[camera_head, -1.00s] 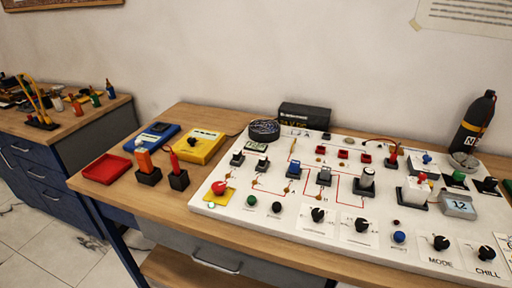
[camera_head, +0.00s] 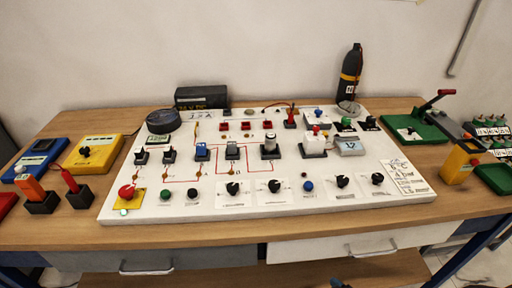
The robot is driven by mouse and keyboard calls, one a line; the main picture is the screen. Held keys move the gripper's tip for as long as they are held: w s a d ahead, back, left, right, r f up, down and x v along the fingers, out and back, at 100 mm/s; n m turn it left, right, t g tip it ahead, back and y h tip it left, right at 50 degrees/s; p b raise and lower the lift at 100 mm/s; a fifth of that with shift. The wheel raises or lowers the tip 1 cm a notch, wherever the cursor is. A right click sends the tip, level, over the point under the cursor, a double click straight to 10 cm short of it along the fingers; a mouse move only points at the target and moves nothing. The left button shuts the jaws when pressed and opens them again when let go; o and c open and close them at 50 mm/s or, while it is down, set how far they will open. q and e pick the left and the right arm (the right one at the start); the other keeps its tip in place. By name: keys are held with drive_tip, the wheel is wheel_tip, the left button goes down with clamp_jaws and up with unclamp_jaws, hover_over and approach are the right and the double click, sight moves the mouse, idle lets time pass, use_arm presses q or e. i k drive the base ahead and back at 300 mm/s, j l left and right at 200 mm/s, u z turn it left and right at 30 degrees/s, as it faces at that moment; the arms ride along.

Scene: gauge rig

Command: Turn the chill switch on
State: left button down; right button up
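The chill switch (camera_head: 377,179) is a black rotary knob at the right end of the front row on the white panel (camera_head: 240,205). Its label is too small to read now, but in the earlier view the word CHILL stood below this knob. A similar black knob, labelled MODE earlier, is the mode knob (camera_head: 342,181) just to its left. I cannot tell the chill switch's setting from its pointer.
A blue button (camera_head: 308,186) and red emergency button (camera_head: 127,191) share the front row. A printed card (camera_head: 408,176) lies right of the chill switch. A yellow box (camera_head: 459,162) and green base (camera_head: 412,129) stand right of the panel. The wooden table's front edge (camera_head: 300,232) is clear.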

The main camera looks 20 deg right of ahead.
sight(378, 178)
drive_tip(key=z, duration=1.55)
